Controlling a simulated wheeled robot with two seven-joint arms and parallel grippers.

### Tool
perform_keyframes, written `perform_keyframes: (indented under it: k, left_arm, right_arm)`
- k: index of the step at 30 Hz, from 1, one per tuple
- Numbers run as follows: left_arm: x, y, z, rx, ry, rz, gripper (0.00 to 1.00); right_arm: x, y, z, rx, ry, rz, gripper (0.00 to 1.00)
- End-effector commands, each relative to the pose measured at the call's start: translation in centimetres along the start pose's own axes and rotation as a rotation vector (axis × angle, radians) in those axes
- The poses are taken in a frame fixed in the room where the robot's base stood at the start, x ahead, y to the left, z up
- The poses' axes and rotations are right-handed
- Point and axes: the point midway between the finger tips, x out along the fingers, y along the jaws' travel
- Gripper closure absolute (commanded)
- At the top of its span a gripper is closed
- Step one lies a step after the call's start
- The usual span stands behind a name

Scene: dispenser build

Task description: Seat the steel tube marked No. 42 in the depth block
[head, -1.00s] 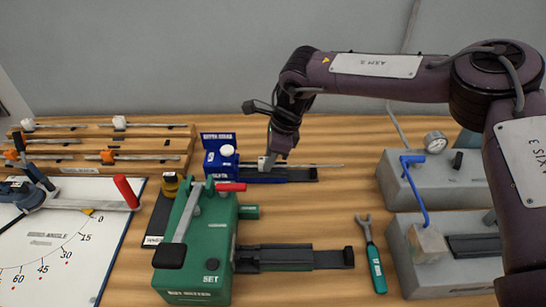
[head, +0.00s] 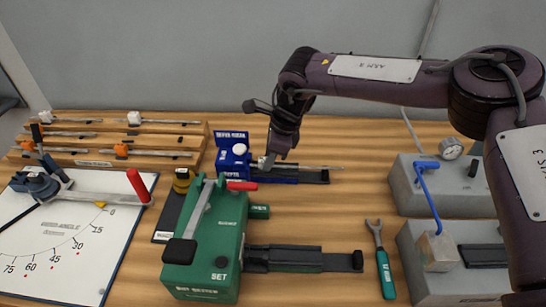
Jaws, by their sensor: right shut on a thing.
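The blue depth block (head: 232,160) stands at the back middle of the bench, with a dark rail (head: 312,176) running right from it. My right gripper (head: 267,162) is just right of the block, above the rail. It is shut on a thin steel tube (head: 322,167), whose free end sticks out to the right, lying nearly level along the rail. The tube's left end is hidden by the fingers and block, so I cannot tell whether it is inside the block. No No. 42 mark is readable. My left gripper is out of view.
A green setter (head: 208,245) with a lever stands in front of the block. A wooden rack (head: 198,140) with several tubes is at the back left, above an angle board (head: 75,255). A wrench (head: 380,255) lies right of the setter. Grey gauge units (head: 440,195) stand at right.

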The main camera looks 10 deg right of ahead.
Motion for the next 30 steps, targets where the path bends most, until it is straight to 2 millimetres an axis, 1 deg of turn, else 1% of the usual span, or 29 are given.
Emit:
perform_keyframes:
  k: [8, 9, 14, 15, 20, 24, 30]
  left_arm:
    - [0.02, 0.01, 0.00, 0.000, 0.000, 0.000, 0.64]
    - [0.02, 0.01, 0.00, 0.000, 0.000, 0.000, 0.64]
    - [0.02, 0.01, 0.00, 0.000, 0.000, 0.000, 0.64]
    - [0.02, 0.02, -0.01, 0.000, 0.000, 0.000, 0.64]
    - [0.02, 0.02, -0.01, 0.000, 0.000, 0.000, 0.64]
    - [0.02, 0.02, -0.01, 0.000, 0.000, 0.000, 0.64]
    - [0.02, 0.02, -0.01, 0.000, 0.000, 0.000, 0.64]
  right_arm:
    - [0.14, 0.06, 0.42, -0.001, -0.001, 0.001, 1.00]
    - [0.14, 0.06, 0.43, -0.001, -0.002, 0.001, 0.78]
    - [0.14, 0.06, 0.40, -0.001, -0.001, 0.001, 0.57]
    - [0.13, 0.05, 0.39, 0.000, -0.001, 0.001, 0.56]
    - [0.12, 0.04, 0.35, 0.000, 0.000, 0.001, 0.56]
    - [0.13, 0.03, 0.33, 0.000, 0.000, 0.001, 0.41]
    - [0.11, 0.02, 0.32, 0.001, 0.000, 0.000, 0.41]
